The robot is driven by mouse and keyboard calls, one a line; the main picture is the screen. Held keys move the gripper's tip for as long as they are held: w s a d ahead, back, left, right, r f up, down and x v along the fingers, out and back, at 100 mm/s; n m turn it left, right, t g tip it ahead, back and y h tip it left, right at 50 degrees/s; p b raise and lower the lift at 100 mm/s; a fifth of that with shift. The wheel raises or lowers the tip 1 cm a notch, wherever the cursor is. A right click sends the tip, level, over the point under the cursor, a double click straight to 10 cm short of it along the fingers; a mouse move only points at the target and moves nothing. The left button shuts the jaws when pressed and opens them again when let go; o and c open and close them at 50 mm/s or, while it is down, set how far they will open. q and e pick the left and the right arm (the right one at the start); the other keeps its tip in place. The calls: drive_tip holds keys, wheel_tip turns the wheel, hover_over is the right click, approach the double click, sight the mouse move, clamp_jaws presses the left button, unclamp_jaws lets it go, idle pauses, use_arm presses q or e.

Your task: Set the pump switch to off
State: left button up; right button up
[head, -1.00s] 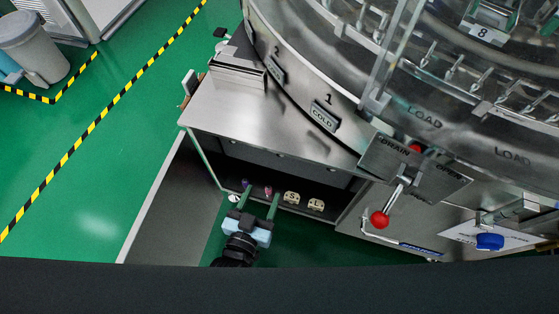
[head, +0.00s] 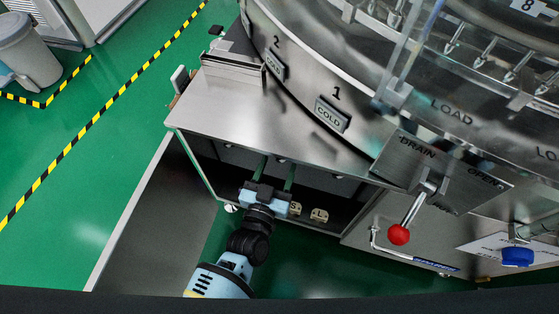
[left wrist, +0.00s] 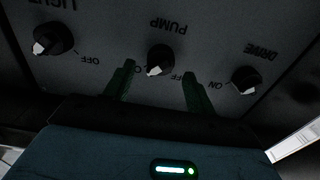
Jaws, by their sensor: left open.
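The pump switch (left wrist: 159,60) is a dark rotary knob with a pale pointer, under the upside-down word PUMP in the left wrist view. It sits between the two green fingers of my left gripper (left wrist: 157,88). The fingers are open, one on each side of the knob, and I cannot tell whether they touch it. The pointer is aimed down, toward the gripper; part of its label is hidden by a finger. In the head view my left gripper (head: 274,174) reaches into the open cabinet under the washer's steel top. My right gripper is not in view.
The light switch (left wrist: 52,39) and drive switch (left wrist: 245,80) flank the pump switch on the panel. The open cabinet door (head: 150,215) stands left of my arm. A red-knobbed lever (head: 399,234) and blue knob (head: 517,256) are to the right.

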use_arm(q)
drive_tip(key=shift+x, duration=1.25)
drive_tip(key=shift+c, duration=0.7)
drive_tip(key=c, duration=0.8)
drive_tip(key=shift+c, duration=0.2)
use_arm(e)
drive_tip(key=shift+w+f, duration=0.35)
